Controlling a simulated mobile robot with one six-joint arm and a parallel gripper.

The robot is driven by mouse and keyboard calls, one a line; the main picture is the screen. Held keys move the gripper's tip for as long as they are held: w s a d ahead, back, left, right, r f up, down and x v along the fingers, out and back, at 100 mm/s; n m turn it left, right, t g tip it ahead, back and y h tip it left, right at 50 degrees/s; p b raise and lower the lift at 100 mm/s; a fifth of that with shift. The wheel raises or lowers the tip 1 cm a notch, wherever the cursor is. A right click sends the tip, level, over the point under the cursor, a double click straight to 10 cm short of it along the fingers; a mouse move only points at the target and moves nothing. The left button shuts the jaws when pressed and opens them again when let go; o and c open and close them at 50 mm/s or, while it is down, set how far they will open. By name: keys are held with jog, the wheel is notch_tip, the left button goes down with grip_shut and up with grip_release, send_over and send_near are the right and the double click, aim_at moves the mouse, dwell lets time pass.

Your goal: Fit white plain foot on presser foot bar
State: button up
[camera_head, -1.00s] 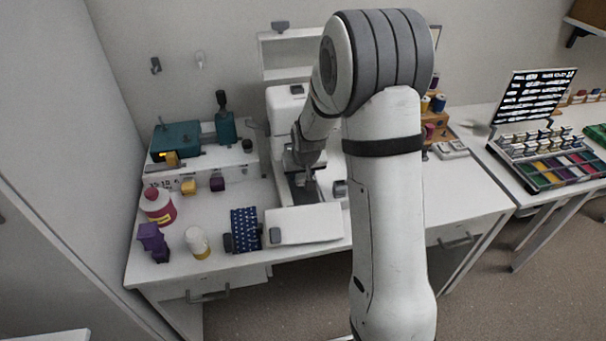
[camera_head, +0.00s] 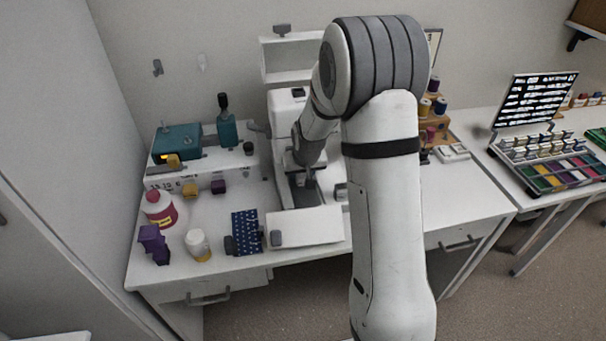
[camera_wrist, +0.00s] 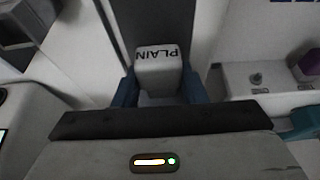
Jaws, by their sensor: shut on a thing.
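The white plain foot (camera_wrist: 158,75) shows in the wrist view as a pale block with "PLAIN" on its top, upside down in that view. My gripper (camera_wrist: 158,92) is shut on it, with a blue finger on each side. In the head view my gripper (camera_head: 303,178) is low at the white sewing machine (camera_head: 288,104), under its head and partly behind my arm. The presser foot bar cannot be made out in either view. Whether the foot touches the bar cannot be told.
A white extension plate (camera_head: 305,227) and blue dotted fabric (camera_head: 245,232) lie in front of the machine. A white-yellow bottle (camera_head: 198,245), a purple object (camera_head: 153,243) and a red-white container (camera_head: 159,208) stand at left. A thread rack (camera_head: 434,122) stands right of my arm.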

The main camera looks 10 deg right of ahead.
jog(key=shift+w, duration=0.1)
jog(key=o, duration=0.4)
jog(key=shift+w, duration=0.1)
jog(key=o, duration=0.5)
jog(key=shift+r, duration=0.1)
jog(key=v, duration=0.7)
jog(key=shift+s+r, duration=0.25)
jog(key=shift+g, duration=0.9)
jog(key=s+r, duration=0.3)
jog(key=s, duration=0.6)
jog(key=s+r+p, duration=0.1)
jog(key=s+r, duration=0.3)
jog(key=s, duration=0.5)
jog(key=s+r+p, duration=0.1)
jog(key=s+r, duration=0.3)
jog(key=s, duration=0.6)
jog(key=shift+d+r, duration=0.1)
jog(key=shift+d, duration=0.05)
